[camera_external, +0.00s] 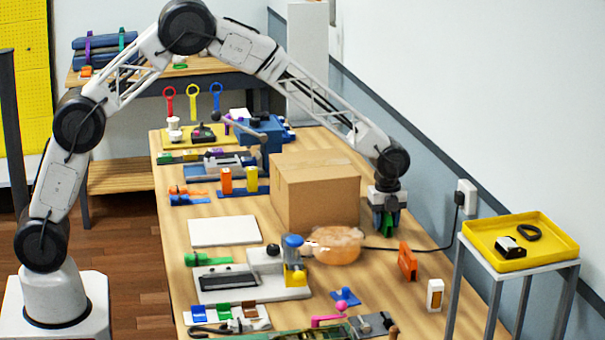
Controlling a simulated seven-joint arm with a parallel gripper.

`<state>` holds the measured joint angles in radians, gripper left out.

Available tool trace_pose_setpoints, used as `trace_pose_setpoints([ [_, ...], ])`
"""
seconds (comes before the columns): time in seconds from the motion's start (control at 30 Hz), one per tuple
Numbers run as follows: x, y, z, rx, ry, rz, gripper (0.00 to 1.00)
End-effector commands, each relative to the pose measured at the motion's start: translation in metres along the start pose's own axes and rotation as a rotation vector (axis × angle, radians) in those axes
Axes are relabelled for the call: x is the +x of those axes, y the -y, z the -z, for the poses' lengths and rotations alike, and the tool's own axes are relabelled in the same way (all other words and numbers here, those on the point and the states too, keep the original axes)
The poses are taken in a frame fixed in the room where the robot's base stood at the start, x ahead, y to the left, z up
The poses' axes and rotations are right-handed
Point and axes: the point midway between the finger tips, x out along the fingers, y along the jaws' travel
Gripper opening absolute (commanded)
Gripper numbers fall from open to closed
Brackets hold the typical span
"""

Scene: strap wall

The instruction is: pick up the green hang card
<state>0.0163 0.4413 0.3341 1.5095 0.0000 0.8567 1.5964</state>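My gripper (386,220) points straight down at the right side of the workbench, just right of the cardboard box. A green piece (387,229), which looks like the green hang card, shows low between and below its fingers. The fingers hide much of it, so I cannot tell whether they are touching it or whether it is clear of the bench. Other small green parts lie elsewhere on the bench, one at the left (206,259).
A large cardboard box (315,190) stands close left of my gripper. A yellow tray (480,258) stands at right; the wall is close behind.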

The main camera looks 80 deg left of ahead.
Motion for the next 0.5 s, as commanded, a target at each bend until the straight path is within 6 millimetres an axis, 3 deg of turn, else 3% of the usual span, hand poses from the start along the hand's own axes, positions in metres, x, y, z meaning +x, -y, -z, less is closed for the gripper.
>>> trace_pose_setpoints([
  [0.03,0.0,0.0,0.0,0.0,0.0,0.0,0.33],
  [0.27,-0.0001,0.0,0.0,0.0,0.0,0.0,0.0],
  [0.5,-0.0001,0.0,0.0,0.0,0.0,0.0,0.0],
])
